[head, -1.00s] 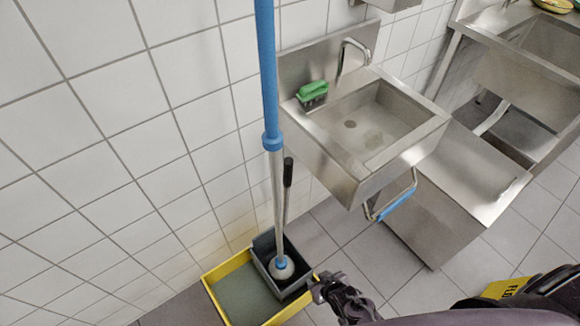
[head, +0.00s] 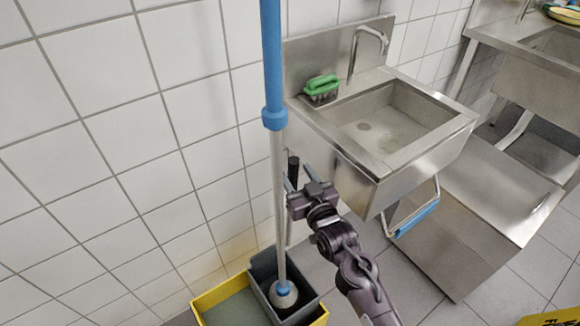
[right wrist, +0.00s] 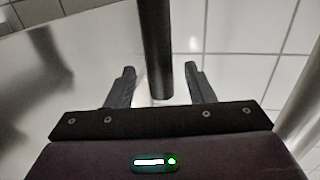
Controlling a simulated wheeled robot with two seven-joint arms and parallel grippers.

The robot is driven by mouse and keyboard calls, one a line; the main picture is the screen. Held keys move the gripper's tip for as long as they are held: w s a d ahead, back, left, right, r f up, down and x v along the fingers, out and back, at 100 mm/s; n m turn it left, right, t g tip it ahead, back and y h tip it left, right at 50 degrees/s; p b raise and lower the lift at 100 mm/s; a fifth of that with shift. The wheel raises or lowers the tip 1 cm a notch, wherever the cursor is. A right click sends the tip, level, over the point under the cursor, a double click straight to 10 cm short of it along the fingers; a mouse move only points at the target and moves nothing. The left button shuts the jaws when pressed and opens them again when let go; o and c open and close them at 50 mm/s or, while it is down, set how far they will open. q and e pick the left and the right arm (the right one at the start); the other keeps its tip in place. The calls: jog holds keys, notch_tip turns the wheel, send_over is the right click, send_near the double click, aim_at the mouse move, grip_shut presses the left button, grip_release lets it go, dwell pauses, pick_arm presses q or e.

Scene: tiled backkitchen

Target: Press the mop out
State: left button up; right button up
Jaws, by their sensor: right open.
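The mop (head: 272,62) stands upright with a blue and silver pole. Its head (head: 284,294) sits in the dark grey wringer (head: 262,267) on the yellow bucket (head: 207,301). The wringer's lever ends in a black grip (head: 293,166), right beside the mop pole. My right gripper (head: 297,177) is open at the grip. In the right wrist view the black grip (right wrist: 155,45) shows between the spread fingers (right wrist: 160,72), with gaps on both sides. A silver pole (right wrist: 300,120) shows at the right of that view. My left gripper is not in view.
A steel cabinet (head: 480,215) and a yellow sign (head: 548,318) are at the right. Grey floor (head: 412,285) shows below the sink.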

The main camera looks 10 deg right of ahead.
jog(key=w, duration=0.3)
jog(key=w+a, duration=0.1)
jog(key=w, duration=0.1)
jog(key=shift+s, duration=0.1)
grip_shut()
